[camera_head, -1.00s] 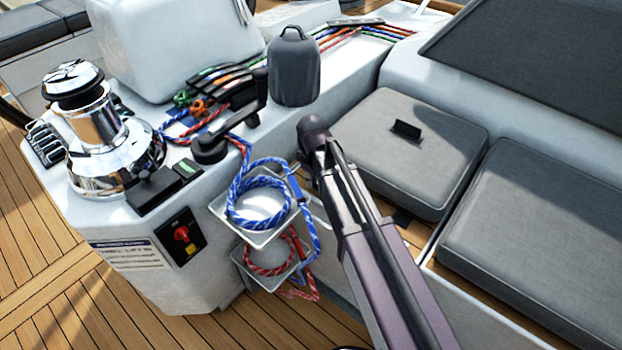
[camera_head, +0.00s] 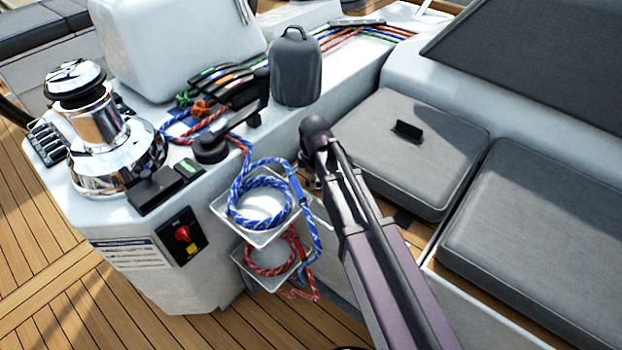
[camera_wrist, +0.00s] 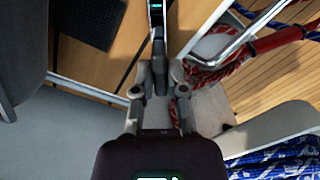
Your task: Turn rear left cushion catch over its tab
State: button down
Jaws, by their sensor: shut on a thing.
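In the head view my arm hides most of my gripper; a small part of it (camera_head: 312,182) shows left of the wrist. In the wrist view my gripper (camera_wrist: 158,75) is shut on a narrow dark grey piece (camera_wrist: 157,35) with small blue marks. It appears to be the cushion catch, but its tab and exact angle cannot be made out. The grey rear left cushion (camera_head: 420,160) lies on the seat with a black upright piece on top.
Blue rope (camera_head: 240,210) lies coiled in an upper white tray, with red rope (camera_head: 268,262) in a lower one, close left of my arm. A second cushion (camera_head: 545,240) lies to the right. A grey winch handle bag (camera_head: 295,75) and a chrome winch (camera_head: 105,150) stand beyond.

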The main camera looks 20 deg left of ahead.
jog(key=n, duration=0.5)
jog(key=shift+w+d+n, duration=0.1)
jog(key=shift+w+n, duration=0.2)
jog(key=shift+w, duration=0.05)
jog(key=n, duration=0.5)
jog(key=shift+n, duration=0.3)
jog(key=c, duration=0.7)
grip_release()
jog(key=shift+s, duration=0.15)
jog(key=shift+s, duration=0.1)
